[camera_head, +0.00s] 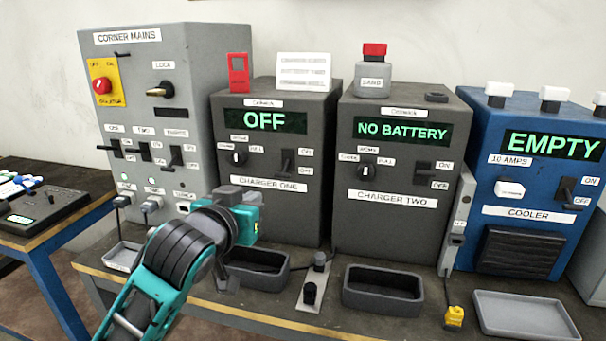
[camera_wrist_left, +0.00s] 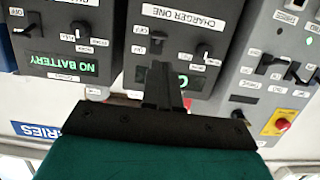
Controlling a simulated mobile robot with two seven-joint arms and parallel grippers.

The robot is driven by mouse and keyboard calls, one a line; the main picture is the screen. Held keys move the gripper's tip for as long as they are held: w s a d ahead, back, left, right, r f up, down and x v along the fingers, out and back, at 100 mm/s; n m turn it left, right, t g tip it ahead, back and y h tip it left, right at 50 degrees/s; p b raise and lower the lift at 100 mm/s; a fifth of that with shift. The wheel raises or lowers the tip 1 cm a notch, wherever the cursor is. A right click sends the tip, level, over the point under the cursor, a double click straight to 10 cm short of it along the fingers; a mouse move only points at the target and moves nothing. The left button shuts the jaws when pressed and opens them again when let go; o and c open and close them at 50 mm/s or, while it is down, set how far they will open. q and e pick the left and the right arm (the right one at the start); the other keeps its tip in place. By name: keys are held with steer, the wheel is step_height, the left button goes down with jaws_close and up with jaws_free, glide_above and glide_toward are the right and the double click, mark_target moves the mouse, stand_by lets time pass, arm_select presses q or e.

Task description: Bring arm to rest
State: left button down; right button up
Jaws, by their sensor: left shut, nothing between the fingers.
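My left arm (camera_head: 180,250) comes in from the lower left in the head view, with teal and dark links. Its teal-and-grey wrist end, with my left gripper (camera_head: 240,212), is in front of the lower left of charger one (camera_head: 275,213). In the left wrist view the two dark fingers (camera_wrist_left: 163,85) are together and hold nothing. They point toward charger one (camera_wrist_left: 200,22), which appears upside down there. I cannot tell the exact gap to its front. My right gripper is in neither view.
The corner mains cabinet (camera_head: 150,60) stands left, charger two (camera_head: 390,225) and the blue cooler (camera_head: 540,245) right. Dark trays (camera_head: 385,308) and a small post (camera_head: 309,292) sit along the bench front. A side table (camera_head: 40,245) with a controller is at far left.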

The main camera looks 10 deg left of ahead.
arm_select(q)
steer(key=s+d+f+m+g+h, duration=0.1)
steer(key=s+f, duration=0.2)
steer(key=f, duration=0.6)
steer(key=s+d+f+g, duration=0.15)
steer(key=s+f, duration=0.25)
steer(key=f, duration=0.6)
steer(key=s+f+m+g, duration=0.1)
steer(key=s+f+g, duration=0.1)
steer(key=s+f, duration=1.2)
steer(key=shift+s+a+f, duration=0.25)
steer(key=shift+s, duration=0.1)
